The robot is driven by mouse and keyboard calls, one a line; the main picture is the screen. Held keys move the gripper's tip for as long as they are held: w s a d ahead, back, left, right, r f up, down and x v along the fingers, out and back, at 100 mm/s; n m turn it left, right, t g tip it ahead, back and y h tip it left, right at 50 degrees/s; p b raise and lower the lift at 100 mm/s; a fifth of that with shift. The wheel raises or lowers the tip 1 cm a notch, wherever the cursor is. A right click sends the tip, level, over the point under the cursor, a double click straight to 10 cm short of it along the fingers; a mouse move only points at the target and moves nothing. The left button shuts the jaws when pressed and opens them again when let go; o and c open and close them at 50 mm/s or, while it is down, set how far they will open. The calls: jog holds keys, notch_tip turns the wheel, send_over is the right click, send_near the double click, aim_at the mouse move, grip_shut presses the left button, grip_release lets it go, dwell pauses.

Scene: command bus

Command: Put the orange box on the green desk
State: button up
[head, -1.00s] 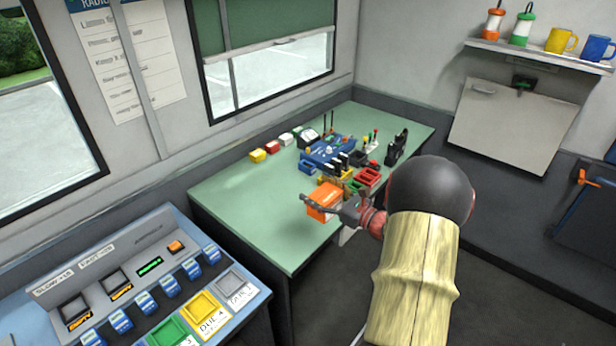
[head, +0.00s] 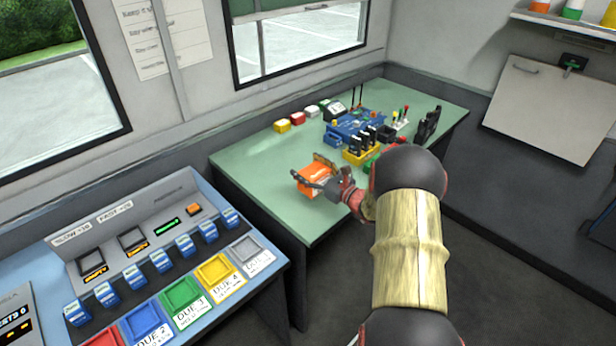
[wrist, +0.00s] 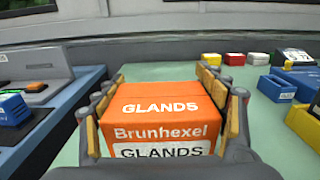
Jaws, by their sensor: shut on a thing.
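The orange box (head: 316,184) is held in my gripper (head: 322,178), over the front part of the green desk (head: 262,165). In the wrist view the orange box (wrist: 165,115) sits between both fingers, with "GLANDS" and "Brunhexel" printed on it. The fingers press its left and right sides. The green desk (wrist: 160,72) shows behind and to the right of the box. I cannot tell whether the underside of the box touches the desk top.
A blue radio set (head: 355,127), a yellow holder (head: 362,157) and small blocks stand on the desk's back and right. The desk's left part is clear. A control console (head: 150,265) with colored trays stands at the front left.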

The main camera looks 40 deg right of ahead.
jog(key=shift+f+b, duration=0.3)
jog(key=shift+f, duration=0.95)
jog(key=shift+f, duration=0.1)
jog(key=o, duration=1.3)
jog(key=shift+c, duration=0.2)
